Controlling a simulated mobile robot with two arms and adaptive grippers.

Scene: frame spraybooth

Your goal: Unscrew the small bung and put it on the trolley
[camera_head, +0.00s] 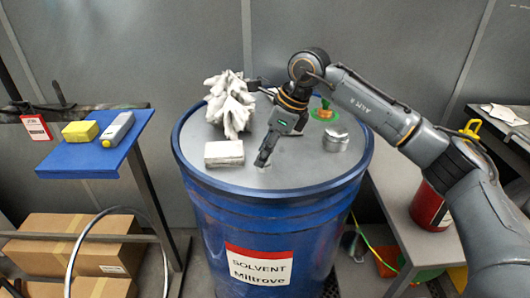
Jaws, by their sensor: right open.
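My right gripper (264,160) is open and points down at the top of the blue solvent drum (258,234), its fingertips close to the lid's near side. I cannot make out the small bung clearly; the fingers hide the lid there. A silver round cap-like piece (336,142) stands on the lid to the right of the gripper. A brass-coloured fitting on a green disc (324,113) is at the lid's back right. A blue-topped stand (66,163), perhaps the trolley, is at the left. My left gripper is not in view.
A crumpled white cloth (230,104) and a pale block (224,153) lie on the lid beside the gripper. The blue top holds a yellow block (80,132) and a grey device (118,129). A grey bench (400,185) with a red can (429,208) stands right.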

